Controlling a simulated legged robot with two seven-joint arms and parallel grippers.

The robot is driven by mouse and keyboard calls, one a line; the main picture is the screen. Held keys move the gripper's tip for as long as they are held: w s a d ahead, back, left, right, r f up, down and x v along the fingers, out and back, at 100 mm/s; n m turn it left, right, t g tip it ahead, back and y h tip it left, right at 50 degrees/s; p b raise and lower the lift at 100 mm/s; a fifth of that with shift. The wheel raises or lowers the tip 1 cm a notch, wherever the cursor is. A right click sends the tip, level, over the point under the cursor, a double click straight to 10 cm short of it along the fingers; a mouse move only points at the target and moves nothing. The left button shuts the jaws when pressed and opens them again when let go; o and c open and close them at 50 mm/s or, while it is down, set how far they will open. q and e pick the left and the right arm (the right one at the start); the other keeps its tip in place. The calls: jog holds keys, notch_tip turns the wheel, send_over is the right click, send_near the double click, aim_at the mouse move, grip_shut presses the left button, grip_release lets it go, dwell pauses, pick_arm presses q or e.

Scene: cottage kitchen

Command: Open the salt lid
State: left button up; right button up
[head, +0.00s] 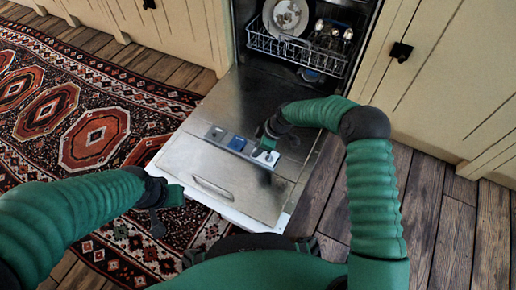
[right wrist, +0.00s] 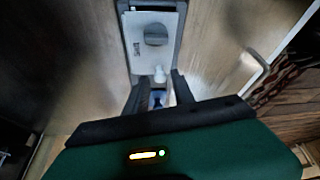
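The dishwasher door (head: 185,165) is folded down flat. A strip set in it holds a grey part (head: 216,133), a blue part (head: 237,143) and a white part (head: 265,157). My right gripper (head: 268,147) is down at the strip by the white part. In the right wrist view its fingers (right wrist: 157,92) are apart, with a white panel and grey knob (right wrist: 155,34) beyond. A small white nub (right wrist: 160,74) and something blue (right wrist: 157,99) show near the fingertips. My left gripper (head: 160,205) is by the door's left edge; its fingers are unclear.
The lower rack (head: 290,48) holds a plate (head: 285,16) and cutlery at the back. A recessed handle (head: 212,187) lies in the door, and it shows at right in the wrist view (right wrist: 256,72). A patterned rug (head: 60,110) lies left; cream cabinets flank the dishwasher.

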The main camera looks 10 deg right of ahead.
grip_shut()
jog(key=shift+w+d+r+g+y, duration=0.15)
jog(key=shift+w+g+y, duration=0.15)
jog(key=shift+w+g, duration=0.1)
jog(key=shift+w+d+m+g+y+b, duration=0.3)
jog(key=shift+w+g+y+b, duration=0.4)
jog(key=shift+b, duration=0.55)
jog(key=shift+s+r+g+b, duration=0.1)
jog(key=shift+s+g+b, duration=0.1)
jog(key=shift+g+b, duration=0.15)
jog(key=shift+d+r, duration=0.1)
jog(key=shift+r, duration=0.15)
